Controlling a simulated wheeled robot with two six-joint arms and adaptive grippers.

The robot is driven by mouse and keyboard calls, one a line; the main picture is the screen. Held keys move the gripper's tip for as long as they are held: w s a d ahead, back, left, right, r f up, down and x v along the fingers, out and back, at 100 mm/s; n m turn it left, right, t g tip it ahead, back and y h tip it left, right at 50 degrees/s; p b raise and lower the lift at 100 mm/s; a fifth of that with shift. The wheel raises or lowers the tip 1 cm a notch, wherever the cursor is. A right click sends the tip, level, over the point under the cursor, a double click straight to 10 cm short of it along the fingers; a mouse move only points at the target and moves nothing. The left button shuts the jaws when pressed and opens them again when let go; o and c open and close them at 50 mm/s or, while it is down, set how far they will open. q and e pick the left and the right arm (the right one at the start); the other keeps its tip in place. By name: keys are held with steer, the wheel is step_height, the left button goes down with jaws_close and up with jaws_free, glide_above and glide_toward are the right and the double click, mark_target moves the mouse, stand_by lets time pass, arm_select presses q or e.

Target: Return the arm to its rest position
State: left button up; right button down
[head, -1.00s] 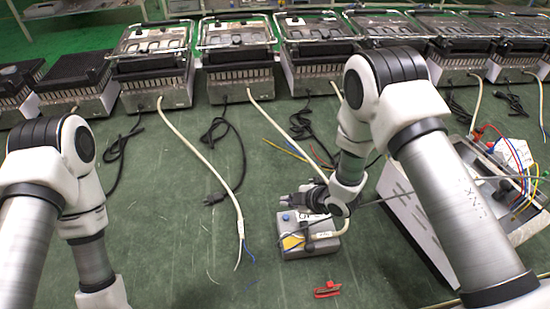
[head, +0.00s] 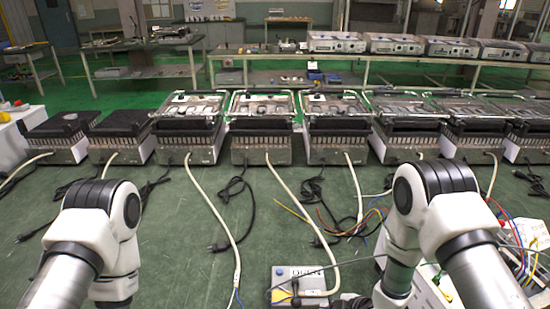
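My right arm (head: 400,245) comes in from the right and reaches down to the bottom edge. Only a dark part of my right gripper (head: 352,301) shows there, just right of the small grey box; its fingers are mostly cut off, so I cannot tell if it is open or shut. My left arm (head: 112,235) bends down at the lower left, and its gripper is below the picture.
A row of grill-like heating units (head: 266,130) stands across the green table (head: 170,250), with pale cables and black plugs (head: 219,246) trailing forward. An open case with coloured wires (head: 520,250) is at the right behind my arm. Workbenches (head: 400,65) stand farther back.

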steer(key=s+f, duration=0.1)
steer(key=s+d+f+m, duration=0.1)
steer(key=s, duration=0.1)
steer(key=s+f+m+g+h, duration=0.1)
steer(key=shift+s+d, duration=0.2)
steer(key=shift+d, duration=0.2)
steer(key=s+d+m+g+h, duration=0.2)
steer(key=s+d+m, duration=0.2)
steer(key=s+m, duration=0.3)
steer(key=s+d+m+g+h, duration=0.2)
steer(key=s+d+m, duration=0.3)
steer(key=s, duration=0.9)
steer(key=m+g, duration=0.1)
steer(key=m, duration=0.1)
steer(key=shift+s+f+m, duration=0.25)
steer(key=shift+f+m, duration=0.05)
steer(key=shift+f, duration=0.1)
steer(key=shift+d, duration=0.1)
stand_by(1.1)
